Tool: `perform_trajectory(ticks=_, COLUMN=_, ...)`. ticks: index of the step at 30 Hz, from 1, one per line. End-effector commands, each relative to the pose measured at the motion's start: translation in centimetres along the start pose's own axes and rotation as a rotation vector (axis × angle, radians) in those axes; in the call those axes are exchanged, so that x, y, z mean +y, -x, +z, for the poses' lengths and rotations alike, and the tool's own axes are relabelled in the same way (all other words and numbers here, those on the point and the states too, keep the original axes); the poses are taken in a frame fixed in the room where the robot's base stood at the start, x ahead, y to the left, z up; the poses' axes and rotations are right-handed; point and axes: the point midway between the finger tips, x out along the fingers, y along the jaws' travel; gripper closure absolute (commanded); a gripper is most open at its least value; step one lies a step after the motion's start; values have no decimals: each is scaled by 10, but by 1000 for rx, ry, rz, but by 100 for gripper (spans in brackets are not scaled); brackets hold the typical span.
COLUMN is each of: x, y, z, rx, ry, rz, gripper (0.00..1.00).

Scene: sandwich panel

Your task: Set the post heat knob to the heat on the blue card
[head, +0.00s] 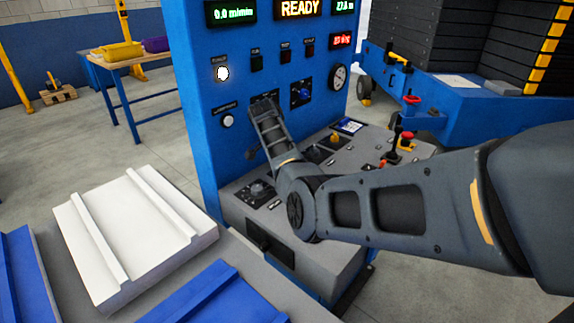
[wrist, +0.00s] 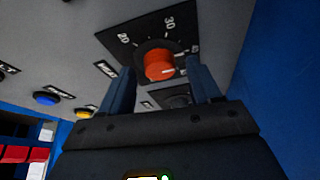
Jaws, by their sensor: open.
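An orange-red knob (wrist: 157,58) sits on a black dial plate in the wrist view, with 20 and 30 printed around it. Its pale pointer mark is towards the lower right; the label there is partly hidden by a finger. I cannot read the knob's name. My gripper (wrist: 162,72) is open, with one finger to each side of the knob; I cannot tell whether they touch it. In the head view my arm hides the gripper and this knob.
The blue upright panel (head: 215,130) carries displays, switches and a gauge (head: 339,77). A white ribbed panel (head: 130,235) lies at the front left.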

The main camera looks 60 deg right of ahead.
Motion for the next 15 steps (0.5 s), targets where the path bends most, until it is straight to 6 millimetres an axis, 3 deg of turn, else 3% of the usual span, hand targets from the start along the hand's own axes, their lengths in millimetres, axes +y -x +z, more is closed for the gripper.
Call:
perform_trajectory(ticks=9, x=-1, y=51, z=0, rx=1, ry=-1, rz=-3, gripper=37)
perform_trajectory(ticks=15, x=0, y=68, z=0, rx=1, ry=-1, rz=-2, gripper=37)
